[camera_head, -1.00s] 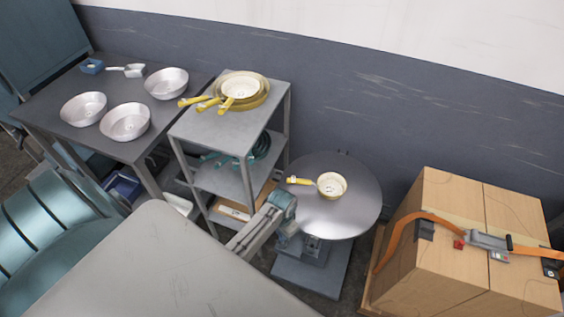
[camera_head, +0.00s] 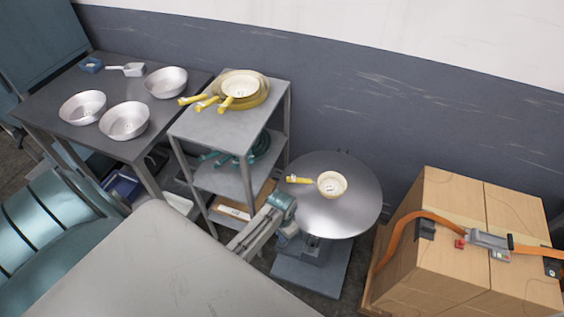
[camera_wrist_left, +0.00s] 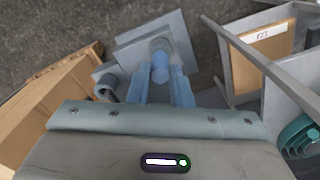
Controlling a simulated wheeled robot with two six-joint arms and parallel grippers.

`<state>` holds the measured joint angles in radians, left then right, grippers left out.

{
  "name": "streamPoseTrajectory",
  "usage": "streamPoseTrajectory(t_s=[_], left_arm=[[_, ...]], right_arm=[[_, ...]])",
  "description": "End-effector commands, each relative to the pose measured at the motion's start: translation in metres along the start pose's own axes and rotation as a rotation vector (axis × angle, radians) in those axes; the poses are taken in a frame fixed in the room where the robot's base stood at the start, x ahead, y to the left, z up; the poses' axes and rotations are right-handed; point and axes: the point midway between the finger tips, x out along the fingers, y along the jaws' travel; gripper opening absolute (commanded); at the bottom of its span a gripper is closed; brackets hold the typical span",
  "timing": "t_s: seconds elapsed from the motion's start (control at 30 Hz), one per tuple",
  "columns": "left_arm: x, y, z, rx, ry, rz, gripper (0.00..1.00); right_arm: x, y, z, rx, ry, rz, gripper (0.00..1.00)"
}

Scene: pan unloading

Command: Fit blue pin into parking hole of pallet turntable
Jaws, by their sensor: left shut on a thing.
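The pallet turntable is a round grey metal disc (camera_head: 355,215) on a grey stand, right of centre in the head view. My left gripper (camera_wrist_left: 160,88) points down at the turntable's stand in the left wrist view. It is shut on the blue pin (camera_wrist_left: 160,66), whose round top shows between the fingertips. In the head view, the teal wrist of my left arm (camera_head: 281,204) is at the left edge of the disc, and the fingertips and pin are hidden. I cannot make out the parking hole or whether the pin is in it. My right gripper is not in view.
A cream pan (camera_head: 332,185) with a yellow handle sits on the disc. A shelf rack (camera_head: 225,128) with stacked pans stands left of it. A dark table (camera_head: 60,125) with metal bowls is far left.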

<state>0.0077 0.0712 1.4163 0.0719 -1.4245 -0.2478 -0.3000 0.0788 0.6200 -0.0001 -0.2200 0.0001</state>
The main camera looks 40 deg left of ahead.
Motion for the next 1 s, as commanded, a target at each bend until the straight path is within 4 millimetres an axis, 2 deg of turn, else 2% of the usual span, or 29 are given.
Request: streamPoseTrajectory(t_s=[0.27,0.3,0.4,0.43,0.77,0.87,1.0], left_arm=[[0.002,0.000,0.000,0.000,0.000,0.000,0.00],[0.002,0.000,0.000,0.000,0.000,0.000,0.23],[0.002,0.000,0.000,0.000,0.000,0.000,0.42],[0.002,0.000,0.000,0.000,0.000,0.000,0.44],[0.000,0.000,0.000,0.000,0.001,0.000,0.44],[-0.009,0.000,-0.001,0.000,0.002,0.000,0.44],[-0.031,0.000,-0.001,0.000,0.005,-0.001,0.44]], right_arm=[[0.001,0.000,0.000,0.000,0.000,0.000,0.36],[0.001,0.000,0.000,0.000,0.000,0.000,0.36],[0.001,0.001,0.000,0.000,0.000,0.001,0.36],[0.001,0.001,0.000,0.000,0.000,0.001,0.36],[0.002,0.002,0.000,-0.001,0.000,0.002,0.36],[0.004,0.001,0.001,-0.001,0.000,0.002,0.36],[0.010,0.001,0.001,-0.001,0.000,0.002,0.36]])
